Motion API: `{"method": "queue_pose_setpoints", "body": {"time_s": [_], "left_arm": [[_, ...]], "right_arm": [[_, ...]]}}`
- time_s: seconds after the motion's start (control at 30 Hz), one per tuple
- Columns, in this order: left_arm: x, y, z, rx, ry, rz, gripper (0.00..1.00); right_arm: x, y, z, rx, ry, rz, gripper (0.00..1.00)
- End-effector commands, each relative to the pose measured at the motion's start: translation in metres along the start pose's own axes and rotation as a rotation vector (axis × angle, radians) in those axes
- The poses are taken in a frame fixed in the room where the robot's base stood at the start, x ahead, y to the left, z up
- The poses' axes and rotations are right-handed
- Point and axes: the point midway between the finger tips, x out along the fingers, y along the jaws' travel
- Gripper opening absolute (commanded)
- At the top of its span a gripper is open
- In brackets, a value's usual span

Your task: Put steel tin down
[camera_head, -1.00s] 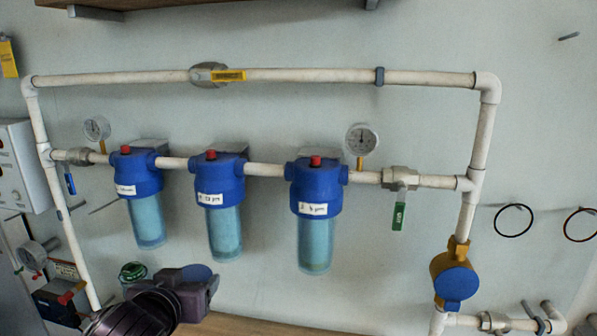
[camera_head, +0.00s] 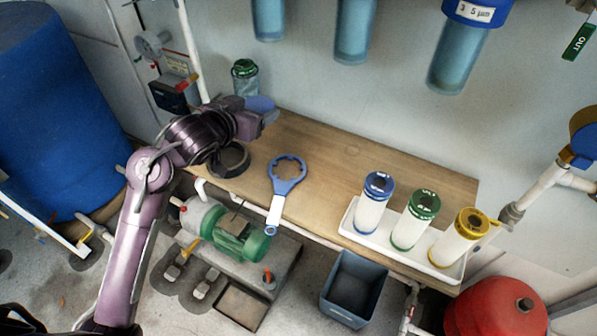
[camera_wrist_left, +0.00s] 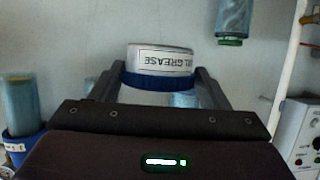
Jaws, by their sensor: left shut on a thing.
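The steel tin has a pale metal side with a grease label and a blue lid. In the head view only its blue lid (camera_head: 260,103) shows clearly, beside the green-lidded jar near the wall. My left gripper (camera_head: 262,117) is at the back left of the wooden bench, shut on the tin. In the left wrist view the tin (camera_wrist_left: 160,60) sits between the two fingers (camera_wrist_left: 163,82), and that picture is upside down. Whether the tin's base touches the bench is hidden. My right gripper is not in view.
A green-lidded jar (camera_head: 245,77) stands just behind the tin. A black ring (camera_head: 231,158) and a blue wrench (camera_head: 287,180) lie on the wooden bench (camera_head: 330,160). A white tray (camera_head: 352,228) holds three filter cartridges at right. The bench middle is clear.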

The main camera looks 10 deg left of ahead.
Motion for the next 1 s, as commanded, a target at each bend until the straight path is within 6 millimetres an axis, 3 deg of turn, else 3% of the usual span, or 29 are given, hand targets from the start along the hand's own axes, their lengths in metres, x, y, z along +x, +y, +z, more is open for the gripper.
{"method": "queue_pose_setpoints", "body": {"time_s": [0.4,0.6,1.0], "left_arm": [[0.037,0.002,0.090,-0.002,-0.005,0.015,0.45],[0.054,0.002,0.132,-0.001,-0.003,0.015,0.45],[0.072,0.002,0.176,-0.001,-0.002,0.014,0.45]], "right_arm": [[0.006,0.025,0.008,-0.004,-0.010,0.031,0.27],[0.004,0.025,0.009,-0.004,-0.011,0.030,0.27],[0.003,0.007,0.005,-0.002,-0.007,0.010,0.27]]}}
